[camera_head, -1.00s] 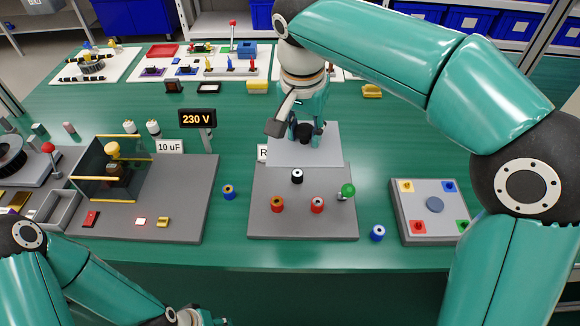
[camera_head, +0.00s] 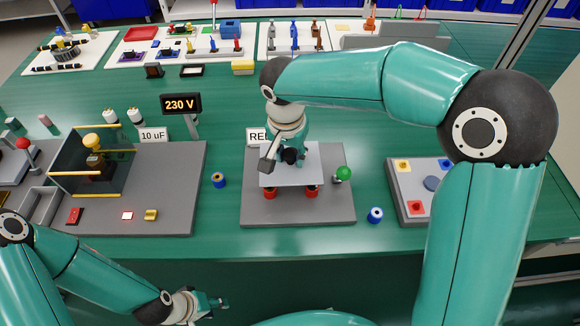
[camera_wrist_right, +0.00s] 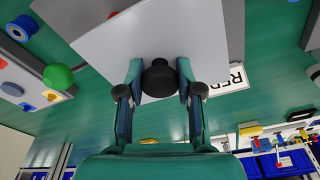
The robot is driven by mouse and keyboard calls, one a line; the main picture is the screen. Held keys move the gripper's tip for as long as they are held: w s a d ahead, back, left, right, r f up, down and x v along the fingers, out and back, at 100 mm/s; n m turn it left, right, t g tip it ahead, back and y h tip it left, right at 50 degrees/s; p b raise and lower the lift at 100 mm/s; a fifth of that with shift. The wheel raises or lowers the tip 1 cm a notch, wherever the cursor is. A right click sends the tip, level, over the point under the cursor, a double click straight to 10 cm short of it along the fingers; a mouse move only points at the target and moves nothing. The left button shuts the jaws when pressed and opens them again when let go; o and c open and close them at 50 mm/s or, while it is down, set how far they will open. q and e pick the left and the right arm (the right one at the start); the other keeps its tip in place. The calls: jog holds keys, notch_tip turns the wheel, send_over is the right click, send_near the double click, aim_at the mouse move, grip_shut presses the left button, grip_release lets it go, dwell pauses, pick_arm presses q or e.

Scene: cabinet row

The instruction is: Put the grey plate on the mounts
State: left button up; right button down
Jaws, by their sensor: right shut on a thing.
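The grey plate (camera_head: 305,177) is a flat light sheet with a black knob (camera_wrist_right: 159,78) on its top. My right gripper (camera_head: 290,157) is shut on this knob, one finger on each side of it in the right wrist view. The plate is over the dark grey base. Two red mounts (camera_head: 270,193) (camera_head: 312,192) show below its front edge; other mounts are hidden under it. I cannot tell whether the plate touches them. My left gripper (camera_head: 214,302) is low at the front, away from the plate; its finger opening is unclear.
A green ball (camera_head: 344,173) on a grey stub stands close to the plate's right. Blue spools (camera_head: 219,180) (camera_head: 376,215) lie on either side of the base (camera_head: 335,212). A coloured pad board (camera_head: 408,190) is at right. The 230 V display (camera_head: 181,104) stands back left.

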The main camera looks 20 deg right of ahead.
aim_at(290, 164)
jog(key=shift+f, duration=2.35)
jog(key=c, duration=0.8)
grip_release()
jog(key=shift+o, duration=0.2)
jog(key=shift+r, duration=0.1)
notch_tip(290, 164, up, 12)
jog(key=s+a, duration=0.1)
jog(key=shift+s, duration=0.2)
jog(key=shift+f, duration=0.2)
